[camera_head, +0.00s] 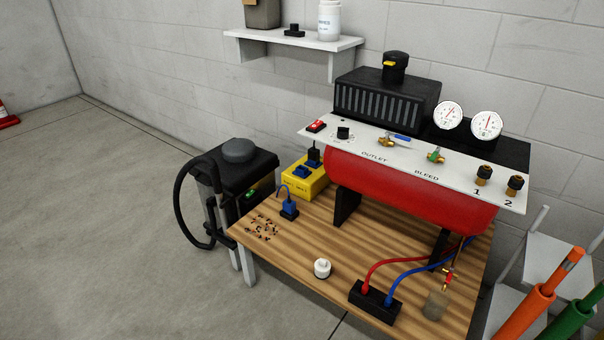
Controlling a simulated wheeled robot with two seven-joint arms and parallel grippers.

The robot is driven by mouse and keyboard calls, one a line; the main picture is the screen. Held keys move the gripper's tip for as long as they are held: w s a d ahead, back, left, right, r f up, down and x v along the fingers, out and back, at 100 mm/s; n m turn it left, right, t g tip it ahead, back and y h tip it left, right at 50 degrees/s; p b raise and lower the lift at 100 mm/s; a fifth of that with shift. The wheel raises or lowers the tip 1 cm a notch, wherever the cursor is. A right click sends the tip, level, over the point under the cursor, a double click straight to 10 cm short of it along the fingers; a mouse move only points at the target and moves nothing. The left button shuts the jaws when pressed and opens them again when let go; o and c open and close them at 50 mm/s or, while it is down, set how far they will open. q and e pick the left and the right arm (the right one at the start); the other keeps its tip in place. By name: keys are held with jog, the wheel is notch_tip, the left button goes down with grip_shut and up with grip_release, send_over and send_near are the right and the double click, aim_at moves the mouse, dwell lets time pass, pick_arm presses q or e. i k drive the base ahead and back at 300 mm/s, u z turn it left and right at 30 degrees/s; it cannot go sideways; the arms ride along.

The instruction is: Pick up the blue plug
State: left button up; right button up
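The blue plug (289,209) sits on the wooden table (310,237), left of the red tank. A blue cord loops up from it toward the yellow socket box (305,178). The box has blue socket parts on top, and a black plug-like piece (313,153) stands at its back. Neither of my grippers shows in the head view, so their state is hidden.
A red compressor tank (405,190) with a white gauge panel stands on the table. Small brown bits (262,228), a white cap (322,268) and a black block (375,300) with hoses lie nearby. A black vacuum (237,165) stands left.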

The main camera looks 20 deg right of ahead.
aim_at(289, 206)
jog(key=u, duration=0.05)
jog(key=i, duration=2.05)
jog(key=z, duration=0.4)
